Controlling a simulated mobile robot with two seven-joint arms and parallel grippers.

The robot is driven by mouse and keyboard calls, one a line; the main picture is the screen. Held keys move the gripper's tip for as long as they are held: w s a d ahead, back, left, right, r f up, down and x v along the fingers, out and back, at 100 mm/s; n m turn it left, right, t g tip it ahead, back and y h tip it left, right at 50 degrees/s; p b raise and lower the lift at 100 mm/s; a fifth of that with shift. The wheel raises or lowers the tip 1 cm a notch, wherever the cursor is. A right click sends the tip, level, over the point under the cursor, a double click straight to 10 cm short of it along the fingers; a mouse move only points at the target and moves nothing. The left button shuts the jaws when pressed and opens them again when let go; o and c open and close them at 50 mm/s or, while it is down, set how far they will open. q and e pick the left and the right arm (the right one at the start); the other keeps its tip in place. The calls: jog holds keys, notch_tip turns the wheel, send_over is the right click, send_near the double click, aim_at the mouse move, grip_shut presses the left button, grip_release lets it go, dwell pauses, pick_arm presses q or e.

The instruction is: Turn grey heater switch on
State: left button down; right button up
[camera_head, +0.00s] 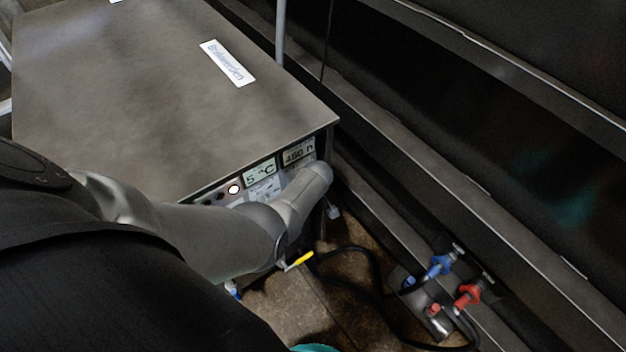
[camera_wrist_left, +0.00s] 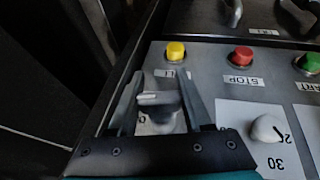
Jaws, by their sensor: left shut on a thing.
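In the left wrist view, a grey heater switch knob (camera_wrist_left: 158,101) sits on a grey control panel (camera_wrist_left: 205,58). My left gripper (camera_wrist_left: 161,84) has its two dark fingers on either side of the knob and is shut on it. The gripper itself is hidden behind my forearm in the head view. My right gripper is not in view.
A yellow button (camera_wrist_left: 175,52), a red STOP button (camera_wrist_left: 242,56) and a green button (camera_wrist_left: 310,63) line the panel. A white dial (camera_wrist_left: 267,128) is right of the knob. The cabinet (camera_head: 165,85) has displays (camera_head: 260,173) on its front. Blue (camera_head: 439,265) and red (camera_head: 468,295) valves stand lower right.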

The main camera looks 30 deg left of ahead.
pick_arm(q)
jog(key=shift+s+a+f+m+g+y+b, duration=0.1)
jog(key=shift+s+m+g+y+b, duration=0.1)
jog(key=shift+g+b, duration=0.35)
jog(key=shift+s+m+g+y+b, duration=0.1)
jog(key=shift+g+y+b, duration=0.1)
jog(key=shift+g+b, duration=0.35)
jog(key=shift+c, duration=1.6)
grip_release()
jog(key=p+v, duration=0.9)
jog(key=v, duration=0.6)
